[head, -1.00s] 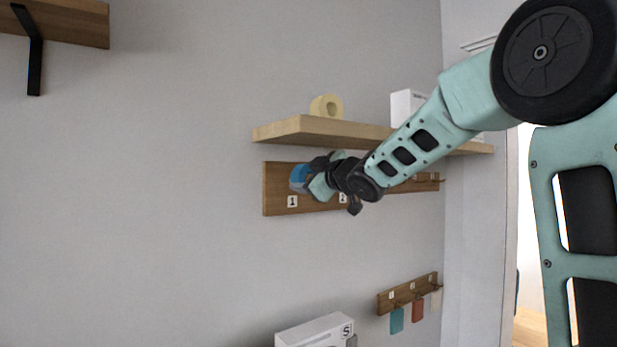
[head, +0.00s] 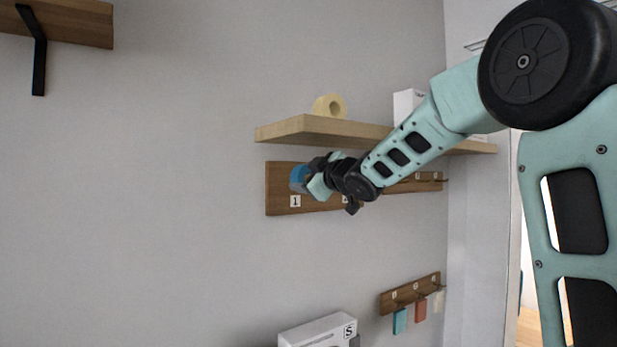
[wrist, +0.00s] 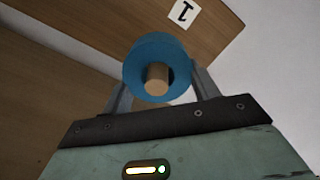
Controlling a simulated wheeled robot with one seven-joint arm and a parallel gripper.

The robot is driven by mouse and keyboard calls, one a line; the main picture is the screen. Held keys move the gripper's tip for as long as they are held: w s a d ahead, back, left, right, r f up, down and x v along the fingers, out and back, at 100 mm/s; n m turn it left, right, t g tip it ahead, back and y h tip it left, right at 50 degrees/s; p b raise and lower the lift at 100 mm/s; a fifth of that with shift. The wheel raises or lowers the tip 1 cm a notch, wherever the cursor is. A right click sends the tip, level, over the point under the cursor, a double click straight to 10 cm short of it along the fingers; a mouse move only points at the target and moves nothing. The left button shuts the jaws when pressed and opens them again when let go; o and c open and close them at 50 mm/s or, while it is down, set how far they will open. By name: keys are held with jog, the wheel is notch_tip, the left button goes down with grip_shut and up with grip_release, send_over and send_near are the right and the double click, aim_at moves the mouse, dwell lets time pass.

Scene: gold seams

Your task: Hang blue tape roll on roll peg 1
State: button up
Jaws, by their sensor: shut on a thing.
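The blue tape roll (head: 298,177) is at the left end of the wooden peg board (head: 278,178), just above the label 1 (head: 295,201). In the wrist view the blue roll (wrist: 140,65) sits between both fingers of my gripper (wrist: 160,84), which is shut on it. A tan round peg end (wrist: 157,73) shows inside the roll's hole, so the roll appears to be around roll peg 1. How far along the peg it sits is unclear. In the head view my gripper (head: 309,181) hides part of the roll and board.
A wooden shelf (head: 330,131) runs close above the board, carrying a cream tape roll (head: 328,107) and a white box (head: 407,104). Below right is a small hook rack (head: 410,292) with hanging tags. A white box (head: 318,331) stands low down.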

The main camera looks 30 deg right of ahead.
jog(key=shift+w+f+b, duration=0.25)
jog(key=shift+w+b, duration=0.05)
jog(key=shift+w, duration=0.2)
dwell(1.0)
dwell(0.3)
jog(key=o, duration=1.2)
jog(key=s+p, duration=0.1)
jog(key=s, duration=0.4)
jog(key=s+p, duration=0.2)
jog(key=s, duration=0.4)
jog(key=s+p, duration=0.2)
jog(key=s, duration=0.4)
jog(key=shift+s+d, duration=0.2)
jog(key=shift+d, duration=0.05)
